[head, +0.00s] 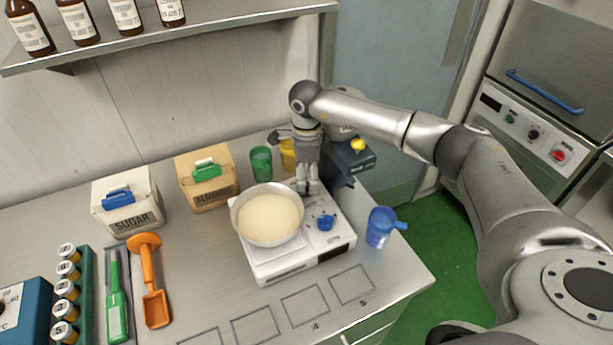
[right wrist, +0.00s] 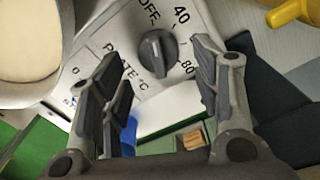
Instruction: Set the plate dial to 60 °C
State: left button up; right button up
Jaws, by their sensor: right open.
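The white hot plate (head: 285,265) stands on the steel bench with a pan (head: 268,215) of cream-coloured mass on it. In the right wrist view the dark grey plate dial (right wrist: 156,52) shows on the white panel, with OFF, 40 and 80 printed around it and "PLATE °C" beside it. Its ridge appears to point towards OFF. My right gripper (head: 307,188) is open, pointing down above the panel behind the blue knob (head: 325,222). Its fingers appear either side of the dial; contact cannot be told. In the head view the gripper hides the dial. My left gripper is out of view.
The pan is close left of the gripper. A blue jug (head: 380,227) stands right of the plate. A green cup (head: 261,162), a yellow cup (head: 288,153) and a dark device (head: 352,160) are behind. Sugar (head: 127,205) and almond (head: 207,185) bins stand left.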

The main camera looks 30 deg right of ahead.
jog(key=shift+f, duration=1.1)
jog(key=c, duration=1)
jog(key=shift+o, duration=0.2)
